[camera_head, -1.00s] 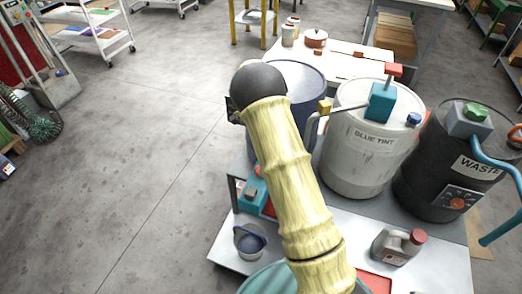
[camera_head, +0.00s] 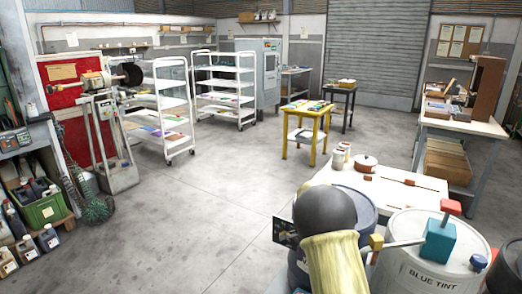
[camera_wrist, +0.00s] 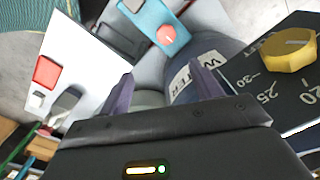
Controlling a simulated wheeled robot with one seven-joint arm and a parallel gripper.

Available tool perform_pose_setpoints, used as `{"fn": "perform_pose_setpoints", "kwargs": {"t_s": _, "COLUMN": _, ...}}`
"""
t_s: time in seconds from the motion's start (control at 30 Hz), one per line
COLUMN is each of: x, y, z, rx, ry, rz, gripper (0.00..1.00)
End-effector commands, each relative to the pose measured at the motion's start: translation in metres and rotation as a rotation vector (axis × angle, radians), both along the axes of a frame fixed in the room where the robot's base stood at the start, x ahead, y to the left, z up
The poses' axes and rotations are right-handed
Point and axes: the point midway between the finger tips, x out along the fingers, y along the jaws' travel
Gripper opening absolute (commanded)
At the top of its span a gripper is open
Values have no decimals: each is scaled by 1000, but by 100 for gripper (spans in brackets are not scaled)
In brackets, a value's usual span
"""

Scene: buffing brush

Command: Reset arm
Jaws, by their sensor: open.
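In the head view my yellow-sleeved arm (camera_head: 335,265) rises at the lower right and ends in a dark round joint; my gripper is hidden there. In the wrist view my gripper (camera_wrist: 160,92) shows two purple-grey fingers, spread apart with nothing between them. Beyond the fingers is a dark blue drum (camera_wrist: 195,70) with a white label reading partly "TER". A black dial plate with a yellow knob (camera_wrist: 288,50) is close at the right of the fingers. A teal box with a red button (camera_wrist: 167,35) lies beyond at the top.
A white drum labelled BLUE TINT (camera_head: 435,272) stands right of my arm. Behind it is a white worktable (camera_head: 405,192) with jars and a pot. White shelf carts (camera_head: 172,105) and a yellow stand (camera_head: 308,125) stand farther back. The grey floor (camera_head: 200,220) at left is clear.

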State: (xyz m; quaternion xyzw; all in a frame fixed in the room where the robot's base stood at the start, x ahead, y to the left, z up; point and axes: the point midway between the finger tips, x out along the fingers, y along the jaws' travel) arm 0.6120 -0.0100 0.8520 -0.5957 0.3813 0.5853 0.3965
Motion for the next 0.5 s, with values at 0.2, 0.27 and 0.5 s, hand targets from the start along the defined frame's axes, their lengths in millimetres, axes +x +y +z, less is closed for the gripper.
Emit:
{"fn": "perform_pose_setpoints", "kwargs": {"t_s": 0.2, "x": -63, "y": -5, "z": 38, "rx": 3, "ry": -49, "rz": 260, "gripper": 64}}
{"fn": "perform_pose_setpoints", "kwargs": {"t_s": 0.27, "x": -81, "y": -4, "z": 46, "rx": -2, "ry": -64, "rz": 341, "gripper": 64}}
{"fn": "perform_pose_setpoints", "kwargs": {"t_s": 0.5, "x": -160, "y": 1, "z": 72, "rx": -47, "ry": -126, "rz": 692, "gripper": 64}}
